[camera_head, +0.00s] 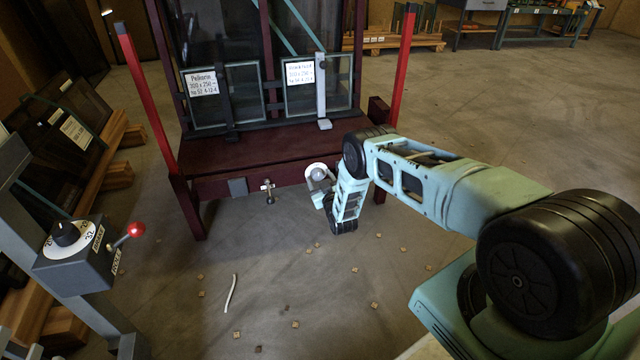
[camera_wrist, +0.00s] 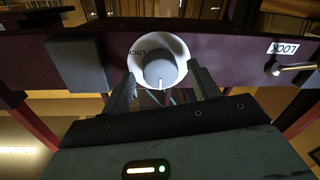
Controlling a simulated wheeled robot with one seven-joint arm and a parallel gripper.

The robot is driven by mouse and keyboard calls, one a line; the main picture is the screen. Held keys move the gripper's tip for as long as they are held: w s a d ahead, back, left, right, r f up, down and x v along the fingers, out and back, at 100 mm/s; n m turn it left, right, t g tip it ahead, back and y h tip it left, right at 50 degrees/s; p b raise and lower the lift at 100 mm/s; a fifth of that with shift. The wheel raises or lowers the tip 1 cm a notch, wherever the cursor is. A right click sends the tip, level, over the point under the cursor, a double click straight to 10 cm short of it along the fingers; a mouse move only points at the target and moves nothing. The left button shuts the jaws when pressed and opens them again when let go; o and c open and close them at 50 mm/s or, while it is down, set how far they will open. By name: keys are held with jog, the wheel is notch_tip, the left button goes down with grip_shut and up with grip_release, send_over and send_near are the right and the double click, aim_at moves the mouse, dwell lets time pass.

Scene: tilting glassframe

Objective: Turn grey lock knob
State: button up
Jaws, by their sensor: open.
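The grey lock knob (camera_wrist: 160,69) sits on a round white dial (camera_wrist: 176,45) on the dark red beam of the frame. A white line on the knob points down in the wrist view. Dark lettering on the dial is partly readable as LOCK. My gripper (camera_wrist: 162,78) is open, with one finger on each side of the dial's lower half. I cannot tell whether the fingers touch the knob. In the head view the knob (camera_head: 318,174) shows beside my wrist, and the fingers are mostly hidden.
A small metal lever (camera_wrist: 275,69) with a LOCK label (camera_wrist: 283,47) is right of the knob in the wrist view. A grey block (camera_wrist: 76,65) is on the left. A control box (camera_head: 75,255) with a red-balled lever stands at far left. Small pieces litter the floor.

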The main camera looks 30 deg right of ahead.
jog(key=shift+w, duration=0.2)
jog(key=shift+c, duration=0.3)
jog(key=c, duration=0.9)
